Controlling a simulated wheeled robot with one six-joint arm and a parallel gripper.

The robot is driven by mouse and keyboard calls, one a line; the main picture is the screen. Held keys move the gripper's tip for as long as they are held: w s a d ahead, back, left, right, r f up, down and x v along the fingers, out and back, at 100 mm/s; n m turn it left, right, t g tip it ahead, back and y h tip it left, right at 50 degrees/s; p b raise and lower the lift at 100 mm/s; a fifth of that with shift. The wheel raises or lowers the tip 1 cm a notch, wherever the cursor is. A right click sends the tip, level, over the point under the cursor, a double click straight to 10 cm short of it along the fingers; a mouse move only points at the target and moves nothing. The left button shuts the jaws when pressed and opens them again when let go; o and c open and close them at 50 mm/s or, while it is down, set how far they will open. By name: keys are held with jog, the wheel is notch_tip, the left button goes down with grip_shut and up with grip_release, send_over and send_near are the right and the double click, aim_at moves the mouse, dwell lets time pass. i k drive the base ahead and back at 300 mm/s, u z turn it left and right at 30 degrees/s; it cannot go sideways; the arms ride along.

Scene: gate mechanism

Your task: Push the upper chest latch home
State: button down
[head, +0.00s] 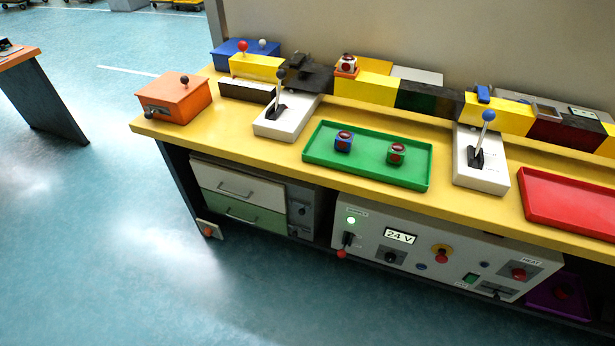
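Under the bench on the left stands a small chest with a cream upper drawer (240,184) and a green lower drawer (236,211), both apparently closed. On the grey panel to the right of the drawers, a small dark fitting (302,210) sits level with the upper drawer and looks like the upper latch. A lower fitting (296,233) sits beneath it. Both are too small to tell whether they are in or out. My gripper is not in view.
The yellow bench top (290,175) overhangs the chest. A control panel (430,250) with a 24 V display stands to its right. On the bench are an orange box (176,100), lever units and a green tray (366,176). The floor (110,240) in front is clear.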

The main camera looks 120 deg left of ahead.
aim_at(302, 211)
jog(key=i, duration=1)
jog(key=u, duration=4.2)
